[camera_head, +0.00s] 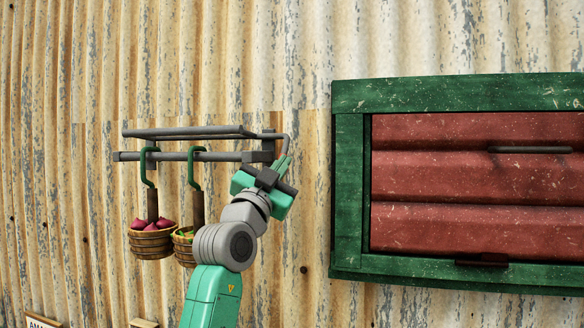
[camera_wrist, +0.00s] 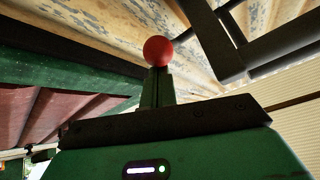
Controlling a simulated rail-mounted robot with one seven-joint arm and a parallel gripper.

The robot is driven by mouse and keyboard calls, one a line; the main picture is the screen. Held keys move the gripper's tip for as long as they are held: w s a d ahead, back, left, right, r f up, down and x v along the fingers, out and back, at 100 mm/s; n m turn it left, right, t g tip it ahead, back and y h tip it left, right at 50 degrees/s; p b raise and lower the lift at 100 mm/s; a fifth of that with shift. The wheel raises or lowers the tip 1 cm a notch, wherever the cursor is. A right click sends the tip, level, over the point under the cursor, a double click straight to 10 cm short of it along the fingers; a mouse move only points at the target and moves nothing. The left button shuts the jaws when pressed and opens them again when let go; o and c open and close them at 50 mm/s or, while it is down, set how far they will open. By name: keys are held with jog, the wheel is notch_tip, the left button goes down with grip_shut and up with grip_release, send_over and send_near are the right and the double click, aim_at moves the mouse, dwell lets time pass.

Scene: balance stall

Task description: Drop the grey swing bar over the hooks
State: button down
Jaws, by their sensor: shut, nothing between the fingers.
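The grey swing bar (camera_head: 190,133) runs level above a lower grey rail (camera_head: 222,156), with a visible gap between them. Its right end bends down beside my gripper. Two green hooks (camera_head: 193,168) (camera_head: 148,168) hang over the lower rail, their tops below the swing bar. My gripper (camera_head: 284,164) is shut and empty, pointing up at the right end of the rack. In the wrist view a red ball (camera_wrist: 158,51) shows at the tips of my closed fingers (camera_wrist: 160,75). I cannot tell whether they touch it. The ball does not show in the head view.
Baskets (camera_head: 152,242) (camera_head: 184,249) hang from the hooks, the left one holding dark red produce. A green-framed cabinet with a red ribbed front (camera_head: 348,200) stands close on the right. Corrugated wall (camera_head: 240,60) lies behind. Dark bars (camera_wrist: 205,35) show near my gripper at upper right in the wrist view.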

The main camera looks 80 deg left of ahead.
jog(key=shift+w+a+f, duration=0.2)
jog(key=shift+a+f, duration=0.3)
jog(key=shift+f, duration=0.15)
jog(key=shift+a+f, duration=0.2)
jog(key=shift+f, duration=0.1)
jog(key=shift+w+r, duration=0.1)
jog(key=d+r, duration=0.3)
jog(key=d, duration=0.1)
jog(key=s+d+f+b, duration=0.2)
jog(key=s+d+f, duration=0.1)
jog(key=f, duration=0.4)
jog(key=shift+d+f+b, duration=0.25)
jog(key=shift+d+b, duration=0.05)
jog(key=shift+d, duration=0.15)
jog(key=shift+s, duration=0.1)
